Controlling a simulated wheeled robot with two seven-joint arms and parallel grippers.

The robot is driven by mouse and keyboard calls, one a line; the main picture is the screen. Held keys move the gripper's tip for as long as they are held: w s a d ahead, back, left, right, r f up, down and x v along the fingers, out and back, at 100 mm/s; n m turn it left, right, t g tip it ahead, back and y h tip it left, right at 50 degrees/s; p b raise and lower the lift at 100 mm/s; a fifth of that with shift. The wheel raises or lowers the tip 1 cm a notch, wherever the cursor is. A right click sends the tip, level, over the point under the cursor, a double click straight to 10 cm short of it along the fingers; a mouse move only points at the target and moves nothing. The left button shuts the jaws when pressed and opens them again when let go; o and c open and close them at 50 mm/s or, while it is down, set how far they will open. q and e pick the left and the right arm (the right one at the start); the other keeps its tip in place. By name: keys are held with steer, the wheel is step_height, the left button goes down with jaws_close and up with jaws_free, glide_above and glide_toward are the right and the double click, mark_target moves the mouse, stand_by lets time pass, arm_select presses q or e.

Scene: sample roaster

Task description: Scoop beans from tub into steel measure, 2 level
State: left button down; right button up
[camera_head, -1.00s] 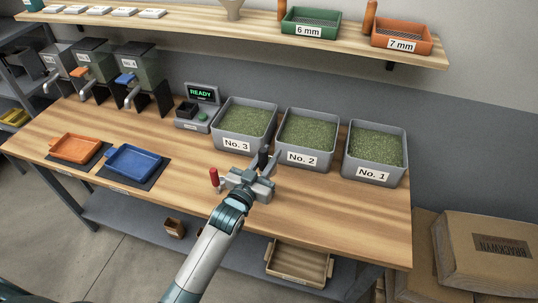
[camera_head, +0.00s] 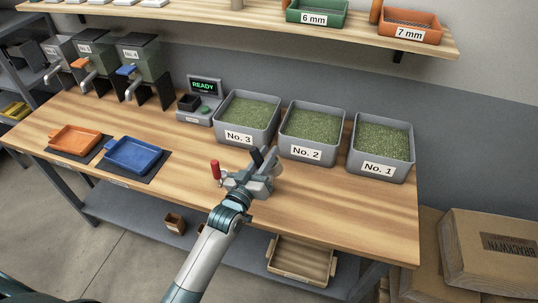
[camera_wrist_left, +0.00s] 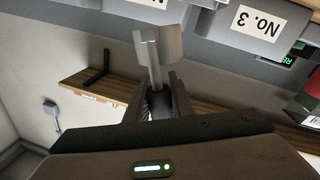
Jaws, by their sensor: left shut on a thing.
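My left gripper (camera_head: 260,176) is shut on the dark handle of a grey metal scoop (camera_head: 269,160), above the table in front of tubs No. 3 and No. 2. In the left wrist view the scoop (camera_wrist_left: 152,58) sticks out beyond the fingers (camera_wrist_left: 159,103); I cannot tell whether it holds beans. Tub No. 3 (camera_head: 238,138), tub No. 2 (camera_head: 306,152) and tub No. 1 (camera_head: 379,168) hold green beans. A red-handled item (camera_head: 215,170) stands left of the gripper, its base partly hidden. I cannot make out the steel measure. My right gripper is not in view.
A device reading READY (camera_head: 205,88) stands left of tub No. 3. An orange tray (camera_head: 75,140) and a blue tray (camera_head: 135,155) lie on dark mats at the left. Hoppers (camera_head: 140,58) stand behind them. A shelf (camera_head: 240,17) runs above.

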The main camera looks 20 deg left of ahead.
arm_select(q)
steer(key=shift+a+f+n, duration=0.1)
steer(key=shift+f+n, duration=0.3)
steer(key=a+f+n+b, duration=0.1)
steer(key=n, duration=0.2)
steer(key=a+f+n+t+y+b, duration=0.1)
steer(key=n, duration=0.3)
steer(key=a+f+n+b, duration=0.1)
steer(key=a+n+b, duration=0.1)
steer(key=n, duration=0.2)
steer(key=shift+w+y, duration=0.1)
steer(key=shift+y, duration=0.3)
steer(key=f+n+b, duration=0.1)
steer(key=n, duration=0.2)
steer(key=a+f+n+y, duration=0.1)
steer(key=n, duration=0.2)
steer(key=a+f+n+y+b, duration=0.1)
steer(key=f+n, duration=0.1)
steer(key=n, duration=0.2)
steer(key=shift+a+b, duration=0.1)
steer(key=shift+b, duration=0.25)
steer(key=shift+r, duration=0.2)
steer(key=shift+r+p, duration=1.35)
steer(key=shift+p, duration=0.15)
